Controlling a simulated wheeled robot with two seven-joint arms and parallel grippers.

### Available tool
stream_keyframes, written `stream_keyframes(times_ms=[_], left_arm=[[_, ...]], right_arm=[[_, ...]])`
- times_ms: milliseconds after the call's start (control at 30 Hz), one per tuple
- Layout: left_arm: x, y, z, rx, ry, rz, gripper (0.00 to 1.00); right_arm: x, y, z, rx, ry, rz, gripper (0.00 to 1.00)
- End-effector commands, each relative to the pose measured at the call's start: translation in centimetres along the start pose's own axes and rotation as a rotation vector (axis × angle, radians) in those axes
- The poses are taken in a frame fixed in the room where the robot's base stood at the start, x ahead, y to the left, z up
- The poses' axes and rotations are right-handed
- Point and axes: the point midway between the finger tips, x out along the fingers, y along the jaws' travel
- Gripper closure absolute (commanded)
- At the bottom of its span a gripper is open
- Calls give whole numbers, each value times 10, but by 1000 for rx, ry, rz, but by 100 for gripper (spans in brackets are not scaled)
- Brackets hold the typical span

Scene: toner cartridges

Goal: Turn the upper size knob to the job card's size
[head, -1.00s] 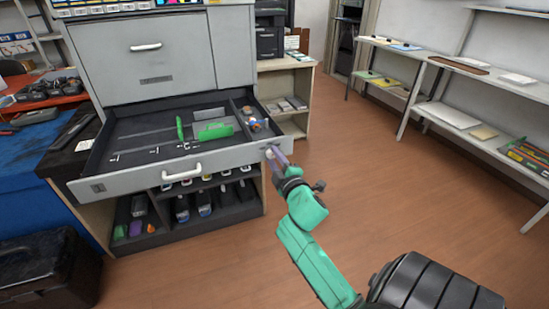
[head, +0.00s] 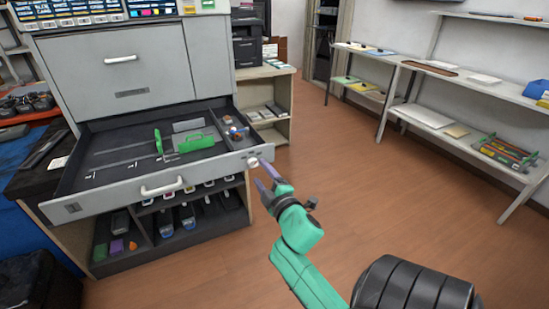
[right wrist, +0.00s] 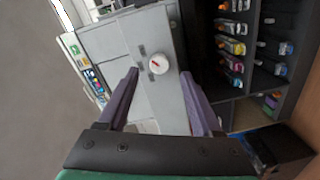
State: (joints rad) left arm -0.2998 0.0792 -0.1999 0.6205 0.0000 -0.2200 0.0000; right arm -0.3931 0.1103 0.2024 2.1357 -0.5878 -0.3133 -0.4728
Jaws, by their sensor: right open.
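A round white knob (head: 252,162) is on the right end of the open drawer's grey front. In the right wrist view the knob (right wrist: 158,64) shows a red mark on its face. I cannot tell whether it is the upper knob, and its size markings are too small to read. My right gripper (head: 264,176) is open and empty, close in front of the knob. In the right wrist view its purple fingers (right wrist: 159,76) stand apart, with the knob between and just beyond their tips. I cannot pick out the job card for certain. My left gripper is out of view.
The pulled-out drawer (head: 161,187) holds green parts and small items. Below it, a dark rack (head: 165,243) holds several cartridges. Shelves (head: 440,125) stand along the right wall. The brown floor (head: 370,210) between is clear.

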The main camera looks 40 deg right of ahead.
Motion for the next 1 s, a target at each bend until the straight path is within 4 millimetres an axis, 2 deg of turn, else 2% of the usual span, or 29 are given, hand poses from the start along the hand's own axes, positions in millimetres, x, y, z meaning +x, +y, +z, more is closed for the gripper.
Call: stream_keyframes(times_ms=[33,200,300,400,1000], left_arm=[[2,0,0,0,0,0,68],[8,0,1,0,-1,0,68],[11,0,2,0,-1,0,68],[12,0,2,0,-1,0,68],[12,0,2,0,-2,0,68]], right_arm=[[-16,-2,2,1,-4,-4,34],[-67,-4,2,3,-6,-5,34],[-88,-4,2,3,-5,-5,34],[-99,-2,2,1,-4,-3,34],[-103,0,0,0,-1,-1,34]])
